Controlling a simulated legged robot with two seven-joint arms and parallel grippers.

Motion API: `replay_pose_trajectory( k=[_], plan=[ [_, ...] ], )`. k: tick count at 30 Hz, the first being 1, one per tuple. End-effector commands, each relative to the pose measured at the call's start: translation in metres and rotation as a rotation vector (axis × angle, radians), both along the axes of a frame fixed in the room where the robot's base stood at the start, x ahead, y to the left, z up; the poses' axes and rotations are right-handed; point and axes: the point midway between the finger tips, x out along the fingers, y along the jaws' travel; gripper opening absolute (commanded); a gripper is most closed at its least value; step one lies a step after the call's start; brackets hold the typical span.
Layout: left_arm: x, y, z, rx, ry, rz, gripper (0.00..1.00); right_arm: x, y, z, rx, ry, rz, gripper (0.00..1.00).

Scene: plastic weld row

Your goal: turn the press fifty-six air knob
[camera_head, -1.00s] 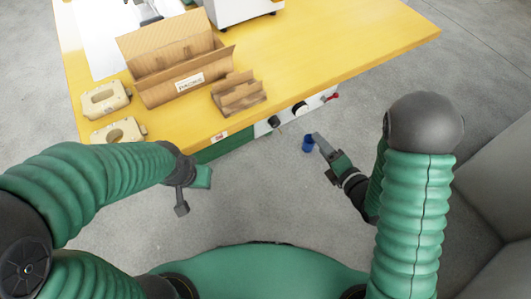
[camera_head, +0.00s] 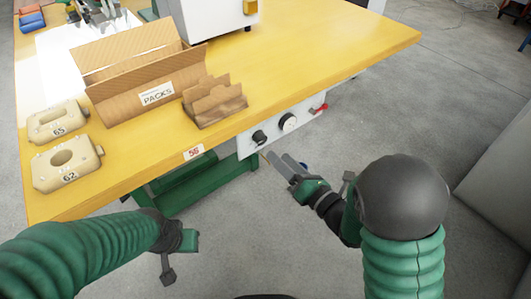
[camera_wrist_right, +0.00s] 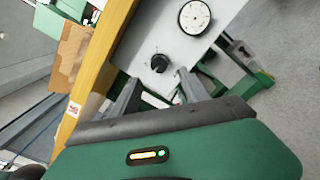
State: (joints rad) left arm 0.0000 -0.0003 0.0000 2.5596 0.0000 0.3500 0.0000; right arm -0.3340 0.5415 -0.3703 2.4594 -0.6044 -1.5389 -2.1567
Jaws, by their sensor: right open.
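The black air knob (camera_head: 259,137) sits on a white panel (camera_head: 276,143) under the table's front edge, left of a round gauge (camera_head: 288,122). A tag reading 56 (camera_head: 193,152) is on the edge to its left. My right gripper (camera_head: 276,157) is open just below and in front of the knob. In the right wrist view the knob (camera_wrist_right: 159,63) lies just beyond the two open fingertips (camera_wrist_right: 157,92), roughly between them, apparently untouched. My left gripper (camera_head: 178,255) hangs low at the left, away from the panel; its opening is unclear.
A red-handled valve (camera_head: 319,109) is right of the gauge. On the yellow table (camera_head: 330,55) are a PACKS box (camera_head: 140,85), a smaller carton (camera_head: 215,103) and two beige parts marked 65 (camera_head: 57,122) and 62 (camera_head: 67,163). A green frame (camera_head: 195,185) stands below.

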Motion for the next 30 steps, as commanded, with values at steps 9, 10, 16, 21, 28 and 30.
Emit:
replay_pose_trajectory(
  k=[9,10,16,21,28,30],
  plan=[
    [0.0,0.0,-0.021,0.0,0.001,0.0,0.33,0.054,0.039,-0.001,0.0,-0.002,0.0,0.53],
    [0.0,0.0,-0.022,0.0,0.001,0.0,0.33,0.056,0.041,-0.001,0.0,-0.002,0.0,0.53],
    [0.0,0.0,-0.022,0.0,0.001,0.0,0.33,0.062,0.045,0.001,0.0,0.0,-0.001,0.53],
    [0.0,0.0,-0.022,0.0,0.001,0.0,0.33,0.062,0.044,0.001,0.0,0.001,-0.001,0.48],
    [0.0,0.0,-0.022,0.0,0.001,0.0,0.33,0.062,0.044,0.001,-0.001,0.001,-0.001,0.18],
    [0.0,0.0,-0.022,0.0,0.001,0.0,0.33,0.062,0.044,0.001,-0.001,0.001,-0.001,0.09]
  ],
)
